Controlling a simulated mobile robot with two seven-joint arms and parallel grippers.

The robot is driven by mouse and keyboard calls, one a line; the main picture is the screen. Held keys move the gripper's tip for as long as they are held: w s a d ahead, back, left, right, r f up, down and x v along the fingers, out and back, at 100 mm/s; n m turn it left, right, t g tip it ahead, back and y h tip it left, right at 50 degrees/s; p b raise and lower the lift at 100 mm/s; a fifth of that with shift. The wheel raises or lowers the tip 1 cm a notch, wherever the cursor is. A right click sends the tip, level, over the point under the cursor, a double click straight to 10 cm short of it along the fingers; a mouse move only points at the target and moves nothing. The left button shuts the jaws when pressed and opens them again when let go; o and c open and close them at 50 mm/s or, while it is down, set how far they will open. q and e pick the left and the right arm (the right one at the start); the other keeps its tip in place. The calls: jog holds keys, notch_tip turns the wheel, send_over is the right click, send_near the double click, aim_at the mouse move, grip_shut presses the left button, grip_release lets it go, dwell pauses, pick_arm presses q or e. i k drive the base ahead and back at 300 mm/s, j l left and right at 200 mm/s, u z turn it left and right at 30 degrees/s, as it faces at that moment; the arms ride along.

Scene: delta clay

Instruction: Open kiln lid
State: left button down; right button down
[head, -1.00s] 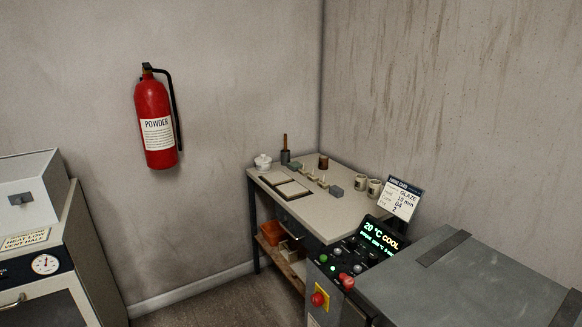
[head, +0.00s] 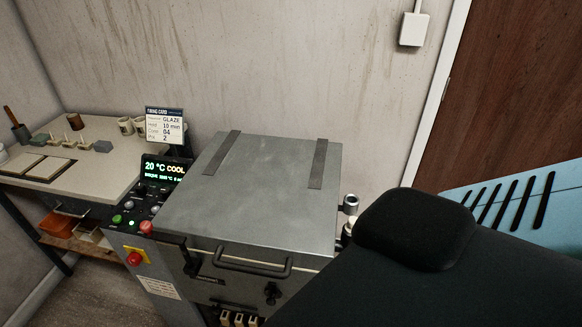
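The kiln stands in the middle of the head view. Its grey metal lid (head: 265,195) lies flat and closed, with two dark straps across the top. A dark bar handle (head: 252,268) runs along the lid's front edge. A dark latch (head: 271,292) sits below the handle on the kiln's front. The control panel (head: 148,198) to the lid's left reads 20 °C COOL. Neither of my grippers shows in the head view.
A work table (head: 95,165) with pots and tools stands at the left. A firing card (head: 164,125) stands behind the panel. A brown door (head: 520,95) is at the right.

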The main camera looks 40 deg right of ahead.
aim_at(275, 200)
jog(key=z, duration=1.05)
